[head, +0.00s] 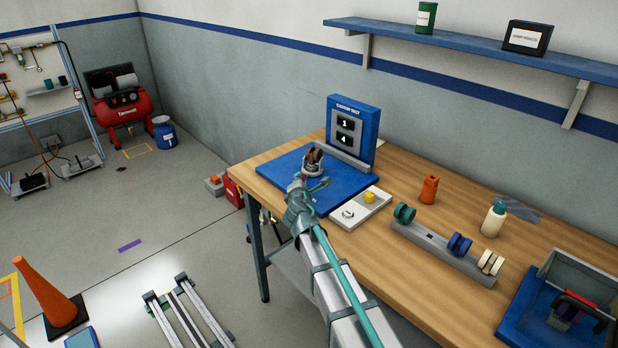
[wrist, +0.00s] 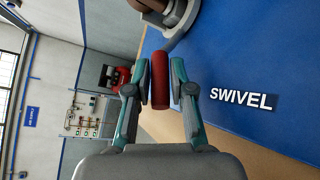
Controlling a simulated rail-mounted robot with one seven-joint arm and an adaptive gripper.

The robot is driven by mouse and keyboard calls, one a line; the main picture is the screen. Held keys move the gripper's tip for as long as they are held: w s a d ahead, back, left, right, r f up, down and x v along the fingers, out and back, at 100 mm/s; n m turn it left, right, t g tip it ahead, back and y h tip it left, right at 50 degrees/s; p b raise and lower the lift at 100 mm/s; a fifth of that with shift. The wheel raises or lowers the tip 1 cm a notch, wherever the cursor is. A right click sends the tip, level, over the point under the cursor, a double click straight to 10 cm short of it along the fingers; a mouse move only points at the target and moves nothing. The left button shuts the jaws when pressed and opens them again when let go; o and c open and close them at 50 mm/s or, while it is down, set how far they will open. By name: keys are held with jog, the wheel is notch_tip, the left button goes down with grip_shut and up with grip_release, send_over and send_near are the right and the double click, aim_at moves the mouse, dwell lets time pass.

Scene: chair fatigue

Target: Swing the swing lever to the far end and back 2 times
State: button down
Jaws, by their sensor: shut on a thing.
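The swing lever ends in a dark red cylindrical grip (wrist: 160,82) in the wrist view. My gripper (wrist: 161,88) has one finger on each side of that grip and is shut on it. The grey swivel hub (wrist: 178,22) stands on the blue plate (wrist: 232,62), beside the label SWIVEL. In the head view my gripper (head: 317,184) is at the front of the swivel fixture (head: 313,163); my own arm and fingers hide much of the lever there.
A blue counter panel (head: 365,122) behind the plate shows 1 above 4. A white box (head: 359,207) with a yellow button, an orange part (head: 429,189) and a grey rack (head: 440,248) with coloured wheels stand to the right on the wooden table (head: 388,248).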

jog(key=c, duration=1)
grip_release()
jog(key=v, duration=1.2)
jog(key=shift+a, duration=0.1)
